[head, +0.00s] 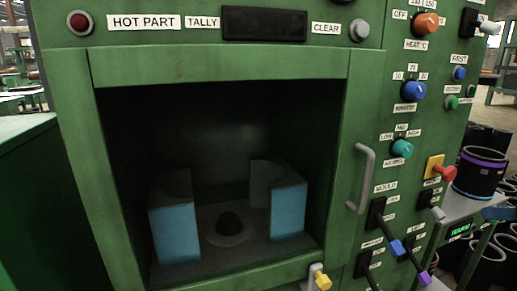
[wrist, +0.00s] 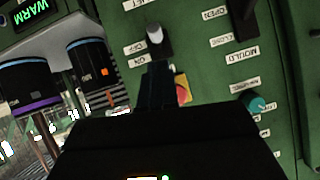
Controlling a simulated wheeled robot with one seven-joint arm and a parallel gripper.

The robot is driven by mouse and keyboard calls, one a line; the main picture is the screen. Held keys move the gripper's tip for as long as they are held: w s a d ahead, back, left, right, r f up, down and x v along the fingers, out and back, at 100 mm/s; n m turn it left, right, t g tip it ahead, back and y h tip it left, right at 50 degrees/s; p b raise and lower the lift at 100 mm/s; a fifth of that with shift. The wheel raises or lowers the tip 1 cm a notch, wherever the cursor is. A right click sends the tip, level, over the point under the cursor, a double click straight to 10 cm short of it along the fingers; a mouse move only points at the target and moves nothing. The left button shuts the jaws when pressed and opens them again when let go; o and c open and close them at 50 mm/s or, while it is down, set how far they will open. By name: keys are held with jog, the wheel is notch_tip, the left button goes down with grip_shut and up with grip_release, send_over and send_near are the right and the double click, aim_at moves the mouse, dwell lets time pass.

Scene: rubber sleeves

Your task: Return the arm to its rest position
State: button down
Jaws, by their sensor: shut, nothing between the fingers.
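My gripper (wrist: 158,85) shows in the wrist view as dark fingers pointing up from the dark wrist body. The fingers are together with nothing visible between them. They are in front of the green machine panel (wrist: 200,60), just below a white-tipped switch (wrist: 154,35) and left of a red button (wrist: 183,94) on a yellow plate. Whether they touch the panel cannot be told.
In the head view the machine's open chamber (head: 215,125) holds two blue-faced blocks (head: 178,233) (head: 288,211) and a dark dome. A door handle (head: 361,178), knobs and levers (head: 396,246) stick out at right. A black sleeve with a purple band (head: 480,172) stands beyond.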

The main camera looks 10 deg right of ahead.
jog(key=w+a+f+m, duration=0.2)
jog(key=a+f, duration=0.8)
jog(key=s+a+f+m+h, duration=0.1)
jog(key=s+a+f, duration=0.3)
jog(key=a, duration=0.3)
jog(key=s+a+f+h, duration=0.1)
jog(key=s+a+f, duration=0.25)
jog(key=a, duration=0.35)
jog(key=s+a+f+m+h, duration=0.1)
jog(key=s+a+f, duration=0.2)
jog(key=a+f, duration=0.35)
jog(key=s+a+r+h, duration=0.2)
jog(key=s+a+r, duration=0.2)
jog(key=s+a, duration=0.8)
jog(key=s+a+r+n+t+y, duration=0.2)
jog(key=s+r+n+t, duration=0.1)
jog(key=s+r, duration=1.1)
jog(key=shift+s+a+n+y, duration=0.3)
jog(key=shift+s+n, duration=0.1)
jog(key=shift+s, duration=0.65)
jog(key=c, duration=1.8)
grip_release()
jog(key=shift+c, duration=0.2)
